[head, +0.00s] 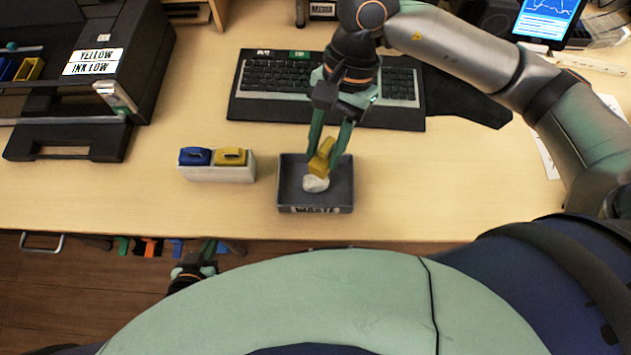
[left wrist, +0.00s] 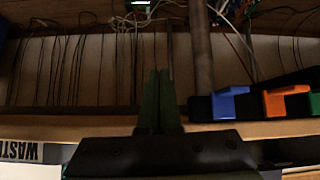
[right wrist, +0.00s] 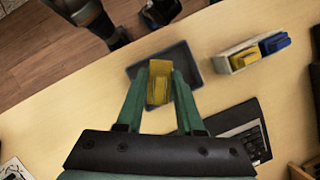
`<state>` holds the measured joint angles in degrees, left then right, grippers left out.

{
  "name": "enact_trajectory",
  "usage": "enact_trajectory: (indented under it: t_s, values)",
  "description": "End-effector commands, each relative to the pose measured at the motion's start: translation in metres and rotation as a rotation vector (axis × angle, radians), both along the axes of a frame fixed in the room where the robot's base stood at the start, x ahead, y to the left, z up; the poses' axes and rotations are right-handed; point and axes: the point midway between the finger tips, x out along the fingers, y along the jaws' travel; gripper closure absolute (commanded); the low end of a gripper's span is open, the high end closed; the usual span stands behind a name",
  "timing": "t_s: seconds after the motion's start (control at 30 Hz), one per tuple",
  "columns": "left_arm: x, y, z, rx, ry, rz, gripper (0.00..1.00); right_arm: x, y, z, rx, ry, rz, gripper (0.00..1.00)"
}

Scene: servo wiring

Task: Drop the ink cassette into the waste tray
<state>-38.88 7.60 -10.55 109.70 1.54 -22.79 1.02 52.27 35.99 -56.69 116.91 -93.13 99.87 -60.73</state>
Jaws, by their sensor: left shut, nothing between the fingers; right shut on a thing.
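A yellow ink cassette (head: 321,159) is held between the fingers of my right gripper (head: 327,148), above the waste tray (head: 288,207). The tray is dark grey with a "WASTE" label on its front. A crumpled white piece (head: 315,184) lies in it. In the right wrist view the cassette (right wrist: 158,84) sits between the green fingers, with the tray (right wrist: 188,66) behind it. My left gripper (left wrist: 160,92) is shut and empty below the table's front edge; it shows small at the lower left in the head view (head: 205,255).
A white holder (head: 215,174) with a blue and another yellow cassette (head: 232,157) stands left of the tray. A keyboard (head: 277,80) lies behind. The printer (head: 85,65) with a "YELLOW INK LOW" label is at the left. The table right of the tray is clear.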

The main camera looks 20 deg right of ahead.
Motion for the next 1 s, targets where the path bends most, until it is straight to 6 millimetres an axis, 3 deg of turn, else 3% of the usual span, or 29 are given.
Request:
enact_trajectory:
  t_s: [0.2,0.4,0.7,0.73,1.0]
  values:
    - [-0.002,-0.004,-0.012,-0.004,0.014,-0.007,1.0,-0.001,0.0,-0.028,-0.001,0.002,0.001,1.0]
    - [0.003,-0.012,-0.011,-0.015,0.005,-0.019,1.0,0.0,-0.001,-0.047,-0.001,0.001,0.002,1.0]
    - [0.008,-0.015,-0.006,-0.018,-0.005,-0.024,1.0,0.0,0.0,-0.049,-0.001,0.001,0.003,1.0]
    - [0.008,-0.014,-0.006,-0.018,-0.006,-0.024,1.0,0.0,0.0,-0.049,-0.001,0.001,0.003,0.61]
    - [0.008,-0.013,-0.007,-0.016,-0.006,-0.021,1.0,0.0,0.0,-0.049,-0.001,0.0,0.003,0.31]
